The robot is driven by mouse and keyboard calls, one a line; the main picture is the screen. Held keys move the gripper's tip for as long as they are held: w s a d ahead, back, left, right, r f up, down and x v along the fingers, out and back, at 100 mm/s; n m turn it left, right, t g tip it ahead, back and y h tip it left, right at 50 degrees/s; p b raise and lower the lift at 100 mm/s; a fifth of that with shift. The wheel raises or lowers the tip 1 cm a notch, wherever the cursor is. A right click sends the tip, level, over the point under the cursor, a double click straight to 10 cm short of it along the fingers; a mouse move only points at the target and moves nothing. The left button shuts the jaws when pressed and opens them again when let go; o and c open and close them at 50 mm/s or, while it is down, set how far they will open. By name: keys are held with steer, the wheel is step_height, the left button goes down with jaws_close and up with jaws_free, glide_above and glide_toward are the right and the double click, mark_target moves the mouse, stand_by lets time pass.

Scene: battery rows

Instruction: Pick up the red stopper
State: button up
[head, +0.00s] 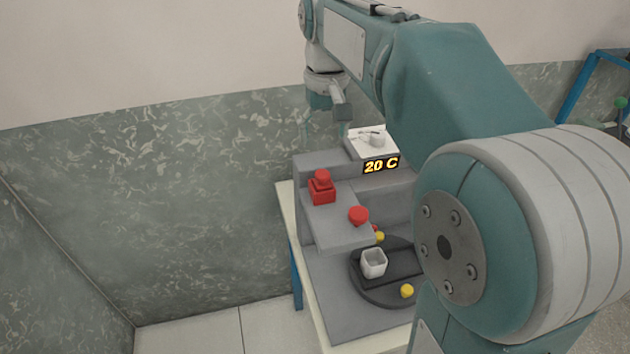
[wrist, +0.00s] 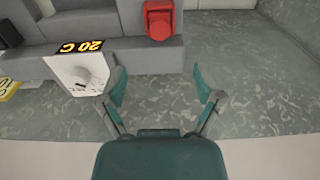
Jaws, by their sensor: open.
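A red piece with a square base and a round knob on top (head: 322,187) sits on the raised grey shelf of the machine. A red piece also shows at the top of the wrist view (wrist: 158,20), beyond my fingertips. A second red piece, round and cap-like (head: 358,215), sits nearer on the same shelf. I cannot tell for sure which is the stopper. My gripper (wrist: 160,84) is open and empty, with both teal fingers apart. In the head view it hangs behind the machine, apart from both red pieces.
A white box with a dial (head: 372,143) and a "20 C" display (head: 381,165) stand at the machine's back. A dark round plate (head: 375,298) holds a small white cup (head: 373,263); a yellow knob (head: 407,291) is close by. A marbled wall stands behind.

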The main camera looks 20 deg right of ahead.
mark_target(322, 173)
steer(key=shift+w+d, duration=0.15)
steer(key=shift+w, duration=0.2)
steer(key=shift+d+f, duration=0.15)
steer(key=shift+f, duration=0.1)
steer(key=f, duration=0.2)
steer(key=a+f, duration=0.1)
steer(key=f, duration=0.2)
steer(key=shift+a+f, duration=0.2)
steer(key=f, duration=0.2)
steer(key=d+f, duration=0.1)
steer(key=f, duration=0.2)
steer(key=shift+a, duration=0.15)
steer(key=shift+c, duration=1.3)
steer(key=shift+s, duration=0.1)
steer(key=c, duration=0.9)
